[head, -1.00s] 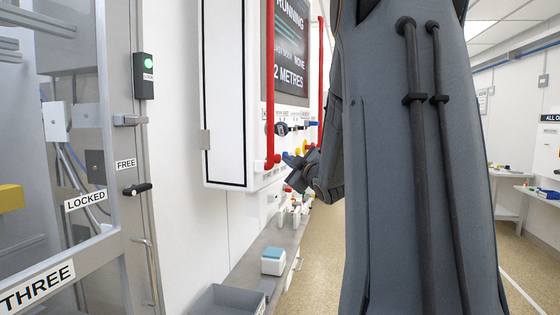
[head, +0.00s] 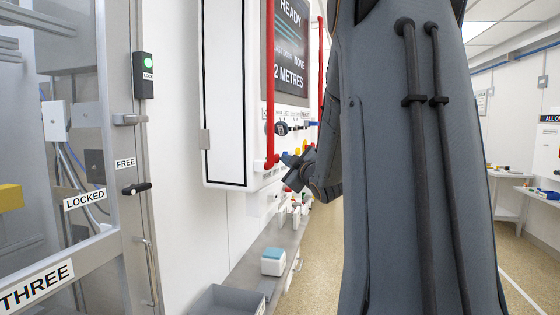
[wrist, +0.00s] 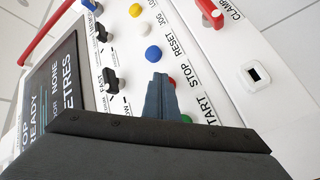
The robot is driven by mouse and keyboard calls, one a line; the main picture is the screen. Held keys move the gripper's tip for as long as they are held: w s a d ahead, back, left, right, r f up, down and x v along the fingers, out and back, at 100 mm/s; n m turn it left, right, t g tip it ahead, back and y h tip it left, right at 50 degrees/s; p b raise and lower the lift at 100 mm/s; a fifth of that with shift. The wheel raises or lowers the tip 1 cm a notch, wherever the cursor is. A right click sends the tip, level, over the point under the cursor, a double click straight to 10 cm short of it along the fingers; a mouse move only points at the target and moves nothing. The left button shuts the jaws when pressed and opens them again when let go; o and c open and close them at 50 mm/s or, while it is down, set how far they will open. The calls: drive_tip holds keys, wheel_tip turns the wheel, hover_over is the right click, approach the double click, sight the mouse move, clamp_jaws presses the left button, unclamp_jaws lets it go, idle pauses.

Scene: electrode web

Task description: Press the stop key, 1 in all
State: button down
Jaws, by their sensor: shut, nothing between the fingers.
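The stop key is a red round button (wrist: 172,82) beside the STOP label on the white panel, in the wrist view. It is mostly hidden behind my fingers. My gripper (wrist: 161,80) is shut and empty, its fingertips at the near edge of the red key; I cannot tell whether they touch it. In the head view my gripper (head: 290,160) is at the panel's lower edge, and the stop key cannot be made out. The panel's screen (head: 291,45) reads READY.
A green start key (wrist: 186,118) lies beside my fingers, and a blue reset key (wrist: 153,53) just beyond them. Black knobs (wrist: 111,77) stand nearer the screen. A red rail (head: 269,85) runs along the cabinet. A grey bin (head: 230,300) sits below.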

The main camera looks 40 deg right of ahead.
drive_tip(key=shift+s, duration=0.1)
drive_tip(key=shift+s+d, duration=0.45)
drive_tip(key=shift+s, duration=0.2)
drive_tip(key=shift+s+d+p, duration=0.25)
drive_tip(key=shift+s+d, duration=0.2)
drive_tip(key=shift+s, duration=0.25)
drive_tip(key=shift+s+d+p, duration=0.3)
drive_tip(key=shift+s+d, duration=0.15)
drive_tip(key=shift+s, duration=0.25)
drive_tip(key=shift+s+d+p, duration=0.25)
drive_tip(key=shift+s+d, duration=0.2)
drive_tip(key=shift+s, duration=0.25)
